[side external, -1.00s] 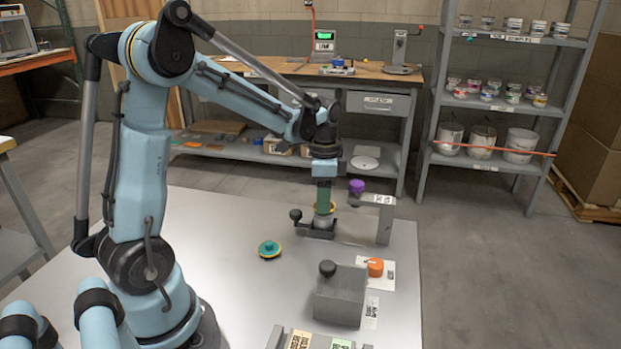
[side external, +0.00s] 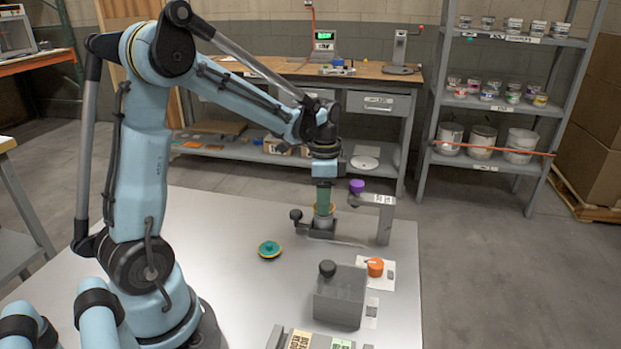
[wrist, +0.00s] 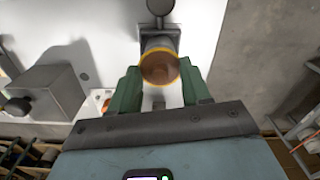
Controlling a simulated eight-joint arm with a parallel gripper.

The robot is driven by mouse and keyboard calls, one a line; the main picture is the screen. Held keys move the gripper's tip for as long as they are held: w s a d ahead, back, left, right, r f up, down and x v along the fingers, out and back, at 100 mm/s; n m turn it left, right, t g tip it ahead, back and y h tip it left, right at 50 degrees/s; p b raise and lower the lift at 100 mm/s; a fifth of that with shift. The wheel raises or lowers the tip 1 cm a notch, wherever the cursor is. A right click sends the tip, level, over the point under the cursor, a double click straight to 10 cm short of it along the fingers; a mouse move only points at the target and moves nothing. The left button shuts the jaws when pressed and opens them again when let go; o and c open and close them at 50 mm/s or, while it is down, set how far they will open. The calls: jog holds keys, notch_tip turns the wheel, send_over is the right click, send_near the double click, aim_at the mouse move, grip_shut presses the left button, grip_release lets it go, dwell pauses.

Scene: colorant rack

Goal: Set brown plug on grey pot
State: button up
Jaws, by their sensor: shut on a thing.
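My gripper (wrist: 158,83) has its green fingers shut on the brown plug (wrist: 159,68), a round brown disc with a yellow edge in the wrist view. In the side view my gripper (side external: 323,208) points down at the back of the table, and only the plug's yellow-orange edge shows between the fingers. The grey pot (side external: 322,228) stands directly below the gripper, with a dark knob at its left. The pot (wrist: 158,43) is partly hidden behind the plug in the wrist view. I cannot tell whether plug and pot touch.
A grey bracket (side external: 384,220) with a purple knob (side external: 356,186) stands close right of the gripper. A grey block (side external: 340,300) with a dark knob and an orange piece (side external: 375,267) are nearer. A green-and-yellow round piece (side external: 269,249) lies on the clear left part of the table.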

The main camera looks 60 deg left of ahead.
jog(key=shift+f, duration=0.45)
dwell(1.3)
jog(key=o, duration=1.5)
jog(key=shift+r, duration=2.55)
jog(key=s+d+r+n+t, duration=0.2)
jog(key=s+d+n+t, duration=0.4)
jog(key=d, duration=0.6)
jog(key=shift+s+d+r+n+t, duration=0.35)
jog(key=shift+s+t, duration=0.25)
jog(key=shift+s, duration=0.65)
